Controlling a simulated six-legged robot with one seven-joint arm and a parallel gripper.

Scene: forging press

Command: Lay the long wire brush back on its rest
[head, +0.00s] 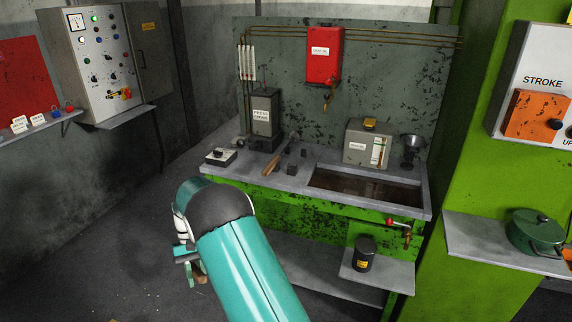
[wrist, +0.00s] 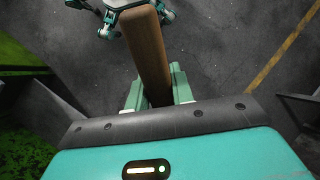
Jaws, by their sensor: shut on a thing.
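My gripper (wrist: 157,93) is shut on a long brown wooden bar (wrist: 146,45), which looks like the handle of the long wire brush. In the wrist view the bar runs from between the fingers up to the top edge. The bristles cannot be made out. In the head view my gripper (head: 186,256) hangs low in front of the bench's left end, partly hidden by my arm, with a bit of wood (head: 201,273) showing below it. Small dark blocks (head: 291,169) stand on the bench top and may be the rest; I cannot tell.
The bench (head: 235,173) has a sunken basin (head: 365,187) at its right. A wooden-handled tool (head: 276,161) lies beside the blocks. A grey canister (head: 265,112), a grey box (head: 367,143) and a small device (head: 220,157) stand around. A low shelf (head: 385,280) juts out in front.

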